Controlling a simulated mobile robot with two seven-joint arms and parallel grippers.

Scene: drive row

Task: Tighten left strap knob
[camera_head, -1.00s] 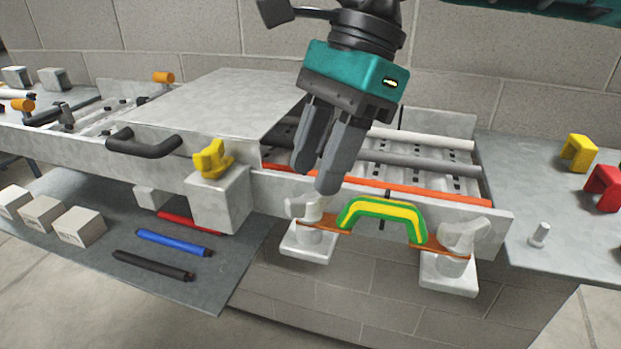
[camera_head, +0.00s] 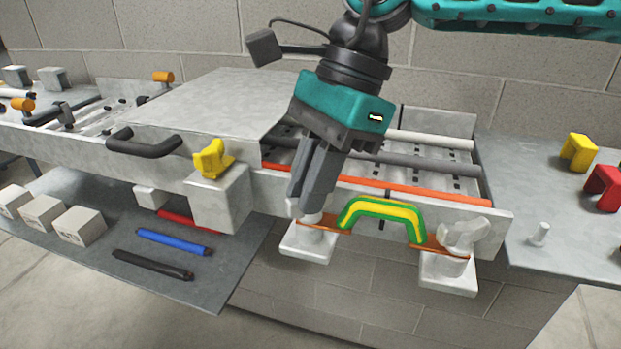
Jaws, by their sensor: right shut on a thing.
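The left strap knob (camera_head: 311,217) is white and sits on a white block (camera_head: 308,245) at the left end of an orange strap. My right gripper (camera_head: 307,208) comes down from above and is shut on this knob; its fingers hide most of the knob's wings. The right strap knob (camera_head: 464,234), also white and winged, stands uncovered on its own block. A green and yellow handle (camera_head: 383,212) arches between the two knobs over the strap (camera_head: 427,249). My left gripper is not in view.
A yellow knob (camera_head: 212,160) stands on a grey box left of my gripper. Blue (camera_head: 173,242) and black (camera_head: 152,265) rods lie on the lower shelf. A side table at right holds a yellow clip (camera_head: 578,152), a red clip (camera_head: 604,188) and a white peg (camera_head: 540,234).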

